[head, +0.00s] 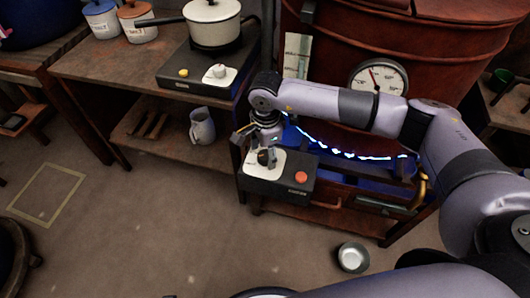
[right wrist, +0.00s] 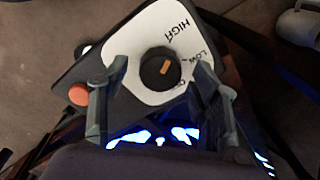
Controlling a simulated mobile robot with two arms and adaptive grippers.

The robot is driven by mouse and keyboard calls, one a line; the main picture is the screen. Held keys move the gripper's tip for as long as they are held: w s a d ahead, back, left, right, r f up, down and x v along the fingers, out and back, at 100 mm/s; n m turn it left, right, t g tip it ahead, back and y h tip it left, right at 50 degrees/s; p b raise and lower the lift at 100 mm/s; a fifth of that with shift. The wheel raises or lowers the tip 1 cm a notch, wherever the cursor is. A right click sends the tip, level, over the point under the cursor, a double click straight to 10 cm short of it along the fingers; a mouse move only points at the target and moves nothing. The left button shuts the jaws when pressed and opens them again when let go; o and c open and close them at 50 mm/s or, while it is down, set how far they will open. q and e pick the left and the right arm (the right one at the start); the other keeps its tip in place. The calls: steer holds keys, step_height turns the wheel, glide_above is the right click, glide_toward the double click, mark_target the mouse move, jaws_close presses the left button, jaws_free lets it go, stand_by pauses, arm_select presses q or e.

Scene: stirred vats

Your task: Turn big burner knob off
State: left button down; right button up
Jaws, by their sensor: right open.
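The big burner's black knob (head: 263,157) sits on a white dial plate (head: 268,178) on a dark control box at the front of the large red vat's stand. In the right wrist view the round knob (right wrist: 153,74) has an orange mark tilted towards the upper right. The plate (right wrist: 136,42) reads HIGH and LOW; a third label is partly hidden by a finger. My right gripper (right wrist: 160,64) is open, with its fingers on either side of the knob and gaps showing. In the head view the right gripper (head: 267,156) is above the plate. Blue-white flames (head: 345,152) burn under the vat.
An orange-red button (head: 300,178) is beside the dial. The red vat (head: 430,40) carries a round gauge (head: 378,77). A small burner with a white pot (head: 212,22) stands on the left table. A metal bowl (head: 353,257) is on the open floor.

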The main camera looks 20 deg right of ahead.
steer(key=shift+f, duration=0.3)
steer(key=shift+c, duration=0.3)
steer(key=c, duration=1.1)
